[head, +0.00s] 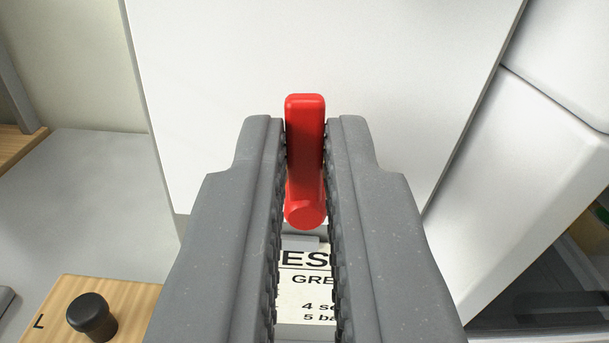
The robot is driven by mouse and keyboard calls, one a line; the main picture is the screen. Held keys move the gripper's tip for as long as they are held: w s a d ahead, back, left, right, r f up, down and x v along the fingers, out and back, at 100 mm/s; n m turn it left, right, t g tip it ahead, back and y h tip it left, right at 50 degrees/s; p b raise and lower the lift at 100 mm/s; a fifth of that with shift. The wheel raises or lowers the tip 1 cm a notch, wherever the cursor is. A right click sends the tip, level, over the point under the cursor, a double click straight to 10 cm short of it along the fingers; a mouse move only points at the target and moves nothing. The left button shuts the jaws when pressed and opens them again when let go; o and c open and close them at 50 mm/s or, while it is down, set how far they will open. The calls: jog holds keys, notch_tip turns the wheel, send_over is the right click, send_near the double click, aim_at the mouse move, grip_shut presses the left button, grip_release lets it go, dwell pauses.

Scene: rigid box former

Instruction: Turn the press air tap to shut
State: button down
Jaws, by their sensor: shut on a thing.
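The press air tap's red handle (305,150) stands upright in the middle of the head view, in front of a white panel (400,60). Its round hub (305,214) is at the lower end. My gripper (306,135) is shut on the handle, one grey finger against each side. The handle's top sticks up a little above the fingertips. The tap's body behind the hub is mostly hidden.
A printed label (305,285) below the hub is partly covered by my fingers. A black knob (91,316) stands on a wooden board (60,300) marked L at the lower left. A white casing (530,150) rises on the right. Grey floor (90,190) shows at left.

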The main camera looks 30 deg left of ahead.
jog(key=shift+d+f+m, duration=0.1)
jog(key=shift+f+m, duration=0.2)
jog(key=shift+m, duration=0.3)
jog(key=c, duration=1.5)
grip_release()
jog(key=shift+w, duration=0.1)
jog(key=shift+r, duration=0.15)
jog(key=v, duration=1.3)
jog(key=shift+s+d+p, duration=0.25)
jog(key=shift+s+p, duration=0.05)
